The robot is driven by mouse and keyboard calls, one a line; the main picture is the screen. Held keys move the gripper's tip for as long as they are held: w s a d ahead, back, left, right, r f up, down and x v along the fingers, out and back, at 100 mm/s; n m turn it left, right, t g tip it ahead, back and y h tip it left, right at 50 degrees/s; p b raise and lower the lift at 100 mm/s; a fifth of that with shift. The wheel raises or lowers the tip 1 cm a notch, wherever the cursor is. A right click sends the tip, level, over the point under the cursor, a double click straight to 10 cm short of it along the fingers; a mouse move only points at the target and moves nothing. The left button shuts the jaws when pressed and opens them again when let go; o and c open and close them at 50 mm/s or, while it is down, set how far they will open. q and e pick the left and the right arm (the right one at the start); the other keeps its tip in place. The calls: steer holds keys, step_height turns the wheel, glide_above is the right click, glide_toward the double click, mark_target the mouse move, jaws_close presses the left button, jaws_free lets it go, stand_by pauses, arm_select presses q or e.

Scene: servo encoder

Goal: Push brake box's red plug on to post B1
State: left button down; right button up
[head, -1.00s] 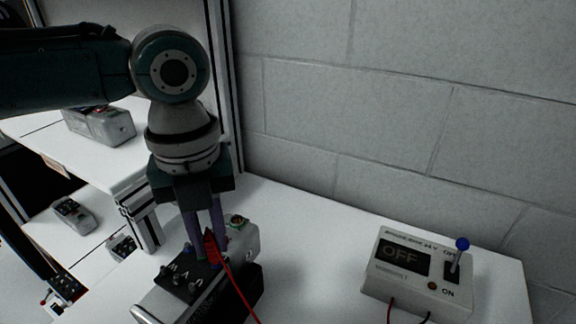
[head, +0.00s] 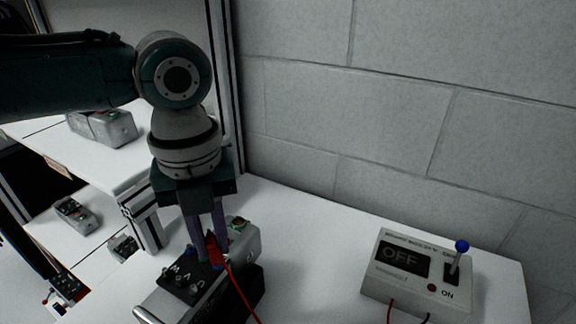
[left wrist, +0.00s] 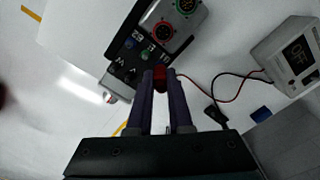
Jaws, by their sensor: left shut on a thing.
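My left gripper (head: 209,254) is shut on the red plug (head: 213,247) and points down over the black terminal block (head: 180,281) of the grey motor unit. The plug also shows between the fingertips in the left wrist view (left wrist: 160,76), at the edge of the block. Letters mark the posts; the gripper and plug hide part of the row, and I cannot tell whether the plug sits on post B1. A red lead runs from the plug. The brake box (head: 412,278) stands at the right, its display reading OFF. My right gripper is not in view.
Round connectors (left wrist: 186,5) stand on the motor close to the plug. A black plug (left wrist: 215,114) lies on the table, and a shelf with a grey device (head: 105,127) is at the left. The white table between motor and brake box is mostly clear; a block wall stands behind.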

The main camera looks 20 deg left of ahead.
arm_select(q)
steer(key=shift+f, duration=0.15)
steer(key=c, duration=0.8)
jaws_free()
steer(key=shift+o, duration=0.2)
step_height(320, 180, up, 7)
steer(key=p, duration=0.7)
